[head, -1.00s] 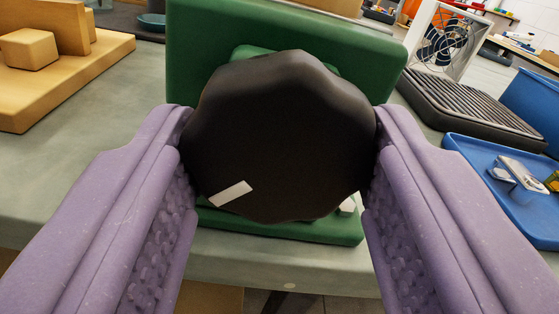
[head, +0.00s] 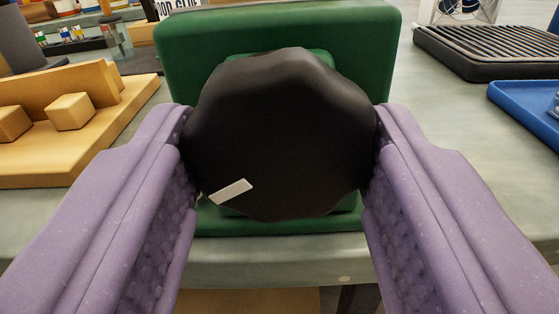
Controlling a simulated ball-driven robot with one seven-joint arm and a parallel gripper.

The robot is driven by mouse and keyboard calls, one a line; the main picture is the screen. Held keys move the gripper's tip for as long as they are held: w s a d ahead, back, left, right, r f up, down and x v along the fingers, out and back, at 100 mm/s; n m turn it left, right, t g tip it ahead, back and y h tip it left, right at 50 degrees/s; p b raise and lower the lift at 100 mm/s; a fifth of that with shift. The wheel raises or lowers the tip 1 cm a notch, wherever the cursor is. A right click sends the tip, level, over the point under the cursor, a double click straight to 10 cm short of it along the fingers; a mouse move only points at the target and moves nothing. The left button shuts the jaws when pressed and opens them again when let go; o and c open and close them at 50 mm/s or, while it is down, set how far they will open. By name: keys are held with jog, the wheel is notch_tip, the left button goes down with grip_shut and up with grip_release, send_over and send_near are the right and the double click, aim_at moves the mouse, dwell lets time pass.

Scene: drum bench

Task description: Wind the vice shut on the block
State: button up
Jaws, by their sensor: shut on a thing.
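The vice (head: 380,50) is green and stands at the front of the bench, in the middle of the head view. Its black lobed knob (head: 280,130) faces me and hides much of the vice. The knob has a white mark (head: 231,192) at its lower left. My gripper (head: 280,150) has two purple fingers with bumpy inner pads. It is shut on the knob, one finger at each side. The vice's jaw gap and the block are hidden behind the green body and the knob.
A wooden fixture with small blocks (head: 125,120) lies on the left. A black ribbed mat (head: 490,50) and a blue tray (head: 535,105) are on the right. The bench's front edge runs below the vice. Bare bench (head: 440,140) shows to the right of the vice.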

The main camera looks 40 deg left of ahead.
jog(key=o, duration=1)
jog(key=shift+d, duration=0.1)
jog(key=shift+o, duration=0.2)
jog(key=shift+s, duration=0.1)
jog(key=v, duration=0.7)
jog(key=shift+s+d, duration=0.25)
